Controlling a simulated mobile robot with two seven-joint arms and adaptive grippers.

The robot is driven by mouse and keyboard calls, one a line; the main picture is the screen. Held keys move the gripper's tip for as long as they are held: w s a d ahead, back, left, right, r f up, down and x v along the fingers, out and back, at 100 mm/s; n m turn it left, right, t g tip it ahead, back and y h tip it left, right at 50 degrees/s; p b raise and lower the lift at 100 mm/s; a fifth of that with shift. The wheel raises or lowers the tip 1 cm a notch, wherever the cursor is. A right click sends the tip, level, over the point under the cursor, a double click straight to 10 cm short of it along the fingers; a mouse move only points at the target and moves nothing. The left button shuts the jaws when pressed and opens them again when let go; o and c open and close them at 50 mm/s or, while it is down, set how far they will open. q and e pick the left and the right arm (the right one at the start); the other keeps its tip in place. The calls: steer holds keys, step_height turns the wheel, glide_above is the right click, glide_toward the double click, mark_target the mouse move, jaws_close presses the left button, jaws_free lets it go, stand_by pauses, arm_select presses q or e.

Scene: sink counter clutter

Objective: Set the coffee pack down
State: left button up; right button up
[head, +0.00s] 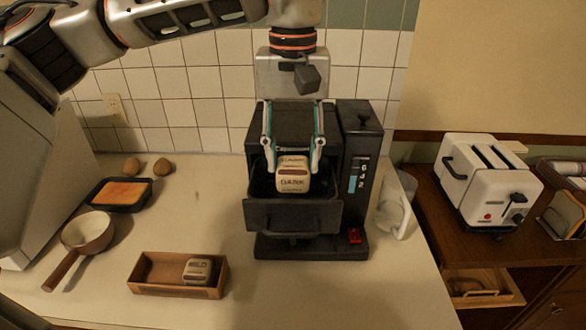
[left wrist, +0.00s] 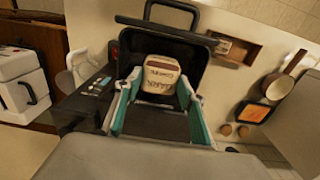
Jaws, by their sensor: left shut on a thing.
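The coffee pack (head: 293,180) is a cream block with a brown band and dark lettering. My left gripper (head: 293,160) points down with its fingers on either side of the pack and is shut on it. The pack is at the opening of the pulled-out black basket (head: 265,216) of the coffee machine (head: 356,200). In the left wrist view the pack (left wrist: 161,76) sits between the fingertips with the basket's dark walls and handle beyond. I cannot tell whether its underside touches the basket floor. My right gripper is not in view.
A wooden box (head: 146,290) with a second pack (head: 198,271) stands front left. A pan (head: 88,232), a black tray with an orange slab (head: 120,193) and two brown round things (head: 132,167) are further left. A white toaster (head: 490,180) stands right. Counter between box and machine is clear.

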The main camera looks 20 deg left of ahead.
mark_target(293, 162)
arm_select(q)
steer(key=shift+f, duration=1.6)
steer(key=shift+f, duration=0.15)
steer(key=o, duration=0.9)
step_height(293, 162, up, 12)
